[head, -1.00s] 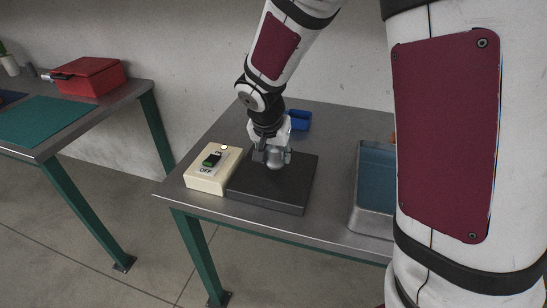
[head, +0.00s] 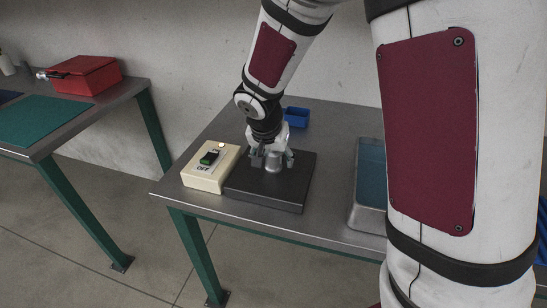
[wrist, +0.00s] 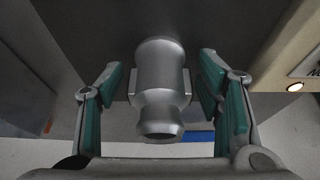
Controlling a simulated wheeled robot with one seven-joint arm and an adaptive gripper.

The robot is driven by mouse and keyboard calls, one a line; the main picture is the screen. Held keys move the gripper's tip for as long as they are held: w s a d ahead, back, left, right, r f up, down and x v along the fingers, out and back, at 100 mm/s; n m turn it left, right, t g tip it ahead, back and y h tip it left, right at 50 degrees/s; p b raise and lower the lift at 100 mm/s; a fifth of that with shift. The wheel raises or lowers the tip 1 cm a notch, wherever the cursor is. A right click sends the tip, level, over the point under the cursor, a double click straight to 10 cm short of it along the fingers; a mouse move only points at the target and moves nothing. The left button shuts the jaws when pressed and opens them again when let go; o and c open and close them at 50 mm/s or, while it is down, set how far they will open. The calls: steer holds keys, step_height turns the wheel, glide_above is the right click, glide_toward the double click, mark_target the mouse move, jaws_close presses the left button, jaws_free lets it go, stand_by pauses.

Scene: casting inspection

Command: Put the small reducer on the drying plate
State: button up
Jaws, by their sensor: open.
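The small reducer (head: 273,163) is a grey metal fitting standing on the dark drying plate (head: 270,196). In the wrist view the reducer (wrist: 160,85) lies between the finger pads, with a gap on both sides. My gripper (head: 271,158) is open around the reducer, just above the plate; its green-padded fingers (wrist: 160,103) show apart in the wrist view. The dark plate surface (wrist: 90,25) fills the top of the wrist view. The reducer's underside is hidden.
A blue bin (head: 297,117) stands behind. A metal tank with blue liquid (head: 370,170) is at the right. A red box (head: 85,76) sits on the left table.

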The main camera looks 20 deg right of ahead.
steer(key=shift+r, duration=0.1)
steer(key=shift+r, duration=0.2)
steer(key=p+v, duration=0.2)
steer(key=v, duration=1)
steer(key=s+d+r+n+g+y, duration=0.1)
steer(key=s+d+r, duration=0.15)
steer(key=s, duration=0.45)
steer(key=s+d+r+n, duration=0.2)
steer(key=s+r, duration=0.1)
steer(key=s, duration=0.4)
steer(key=s+a+n+y, duration=0.1)
steer(key=s+n, duration=0.3)
steer(key=s, duration=1)
steer(key=shift+a+y, duration=0.3)
steer(key=shift+y, duration=0.1)
steer(key=shift+s+r, duration=0.1)
